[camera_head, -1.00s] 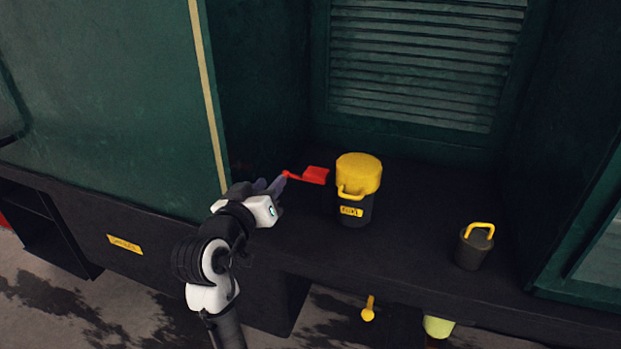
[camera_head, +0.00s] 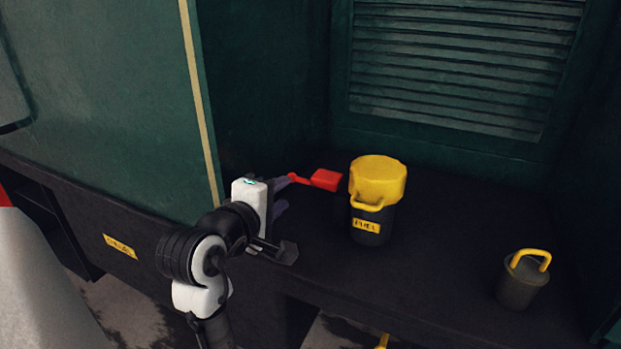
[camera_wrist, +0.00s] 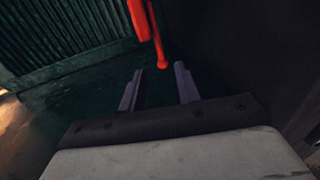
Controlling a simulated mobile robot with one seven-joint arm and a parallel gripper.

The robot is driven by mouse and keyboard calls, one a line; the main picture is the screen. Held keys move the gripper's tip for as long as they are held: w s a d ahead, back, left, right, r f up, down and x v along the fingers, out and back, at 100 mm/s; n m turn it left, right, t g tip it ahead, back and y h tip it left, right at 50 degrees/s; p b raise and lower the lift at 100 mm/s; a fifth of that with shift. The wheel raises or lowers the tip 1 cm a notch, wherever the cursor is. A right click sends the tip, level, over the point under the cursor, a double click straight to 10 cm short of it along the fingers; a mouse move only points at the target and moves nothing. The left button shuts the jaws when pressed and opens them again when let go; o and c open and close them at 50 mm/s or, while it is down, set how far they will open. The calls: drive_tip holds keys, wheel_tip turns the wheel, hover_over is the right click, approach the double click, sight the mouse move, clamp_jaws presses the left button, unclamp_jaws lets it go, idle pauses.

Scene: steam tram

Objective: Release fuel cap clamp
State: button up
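The fuel canister (camera_head: 372,224) is dark with a yellow cap (camera_head: 378,177) and a yellow label, upright on the dark ledge. A red lever (camera_head: 325,180), with a flat block and a thin rod ending in a small knob, sticks out to the left of the canister. How it joins the canister or ledge is unclear. My gripper (camera_head: 284,195) is left of the lever, its fingers apart and nothing between them in the head view. In the wrist view, my gripper (camera_wrist: 159,78) is open, and the red lever's knob (camera_wrist: 162,65) is just ahead of the fingertips.
A small dark pot (camera_head: 522,284) with a yellow handle stands to the right on the ledge (camera_head: 430,270). A green wall (camera_head: 265,90) rises close behind my gripper, and a louvred panel (camera_head: 455,75) is at the back. The ledge between canister and pot is clear.

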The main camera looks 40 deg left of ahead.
sight(300, 181)
drive_tip(key=x, duration=1.1)
drive_tip(key=shift+f+p, duration=0.1)
drive_tip(key=shift+p, duration=0.25)
clamp_jaws()
